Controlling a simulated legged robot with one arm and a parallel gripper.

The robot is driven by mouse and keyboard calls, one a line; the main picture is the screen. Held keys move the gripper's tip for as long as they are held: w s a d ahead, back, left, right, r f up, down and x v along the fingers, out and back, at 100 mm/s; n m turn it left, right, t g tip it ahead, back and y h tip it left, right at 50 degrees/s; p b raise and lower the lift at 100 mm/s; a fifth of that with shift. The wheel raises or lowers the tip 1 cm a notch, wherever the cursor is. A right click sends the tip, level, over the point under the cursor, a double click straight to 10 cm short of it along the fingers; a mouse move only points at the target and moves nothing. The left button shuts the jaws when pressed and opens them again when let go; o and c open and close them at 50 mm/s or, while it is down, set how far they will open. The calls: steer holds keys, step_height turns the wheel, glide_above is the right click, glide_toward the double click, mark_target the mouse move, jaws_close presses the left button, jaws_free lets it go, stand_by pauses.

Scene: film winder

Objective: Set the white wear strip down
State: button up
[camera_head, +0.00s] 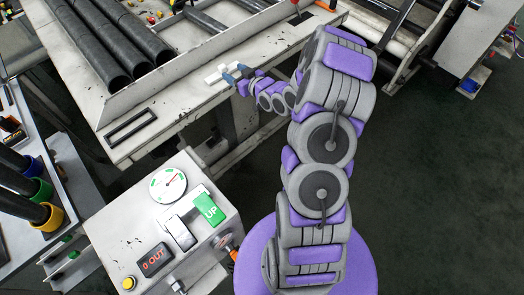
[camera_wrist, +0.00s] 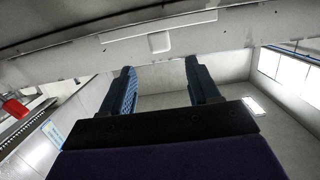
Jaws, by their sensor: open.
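The white wear strip (camera_head: 213,78) lies on the pale worn bench (camera_head: 180,100), close to its front edge, in the head view. In the wrist view the strip (camera_wrist: 135,42) runs across the top, with a small raised block at its middle. My gripper (camera_head: 236,73) is at the bench's edge, right beside the strip, and partly covers it in the head view. In the wrist view my gripper (camera_wrist: 160,70) is open, its two blue-lined fingers apart with nothing between them. The strip shows beyond the fingertips, apart from them.
A black rectangular frame (camera_head: 130,126) lies on the bench to the left. Long black rollers (camera_head: 115,45) lie in the tray behind. A control box (camera_head: 160,225) with a gauge and a green UP switch stands in front. Dark floor (camera_head: 440,180) is clear at right.

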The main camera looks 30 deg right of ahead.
steer(key=s+a+r+g+h, duration=0.1)
steer(key=s+a+r+g, duration=0.4)
steer(key=s, duration=1.1)
steer(key=s+a+r+m+g+h, duration=0.1)
steer(key=s+a+r+g, duration=0.3)
steer(key=s, duration=1.1)
steer(key=s+a+r+m+g+h, duration=0.1)
steer(key=s+a+r+g, duration=0.4)
steer(key=s, duration=1.1)
steer(key=a+g, duration=0.3)
steer(key=shift+s+a+r+g, duration=0.3)
steer(key=shift+a, duration=0.05)
steer(key=shift+a, duration=0.1)
steer(key=shift+f+b, duration=0.75)
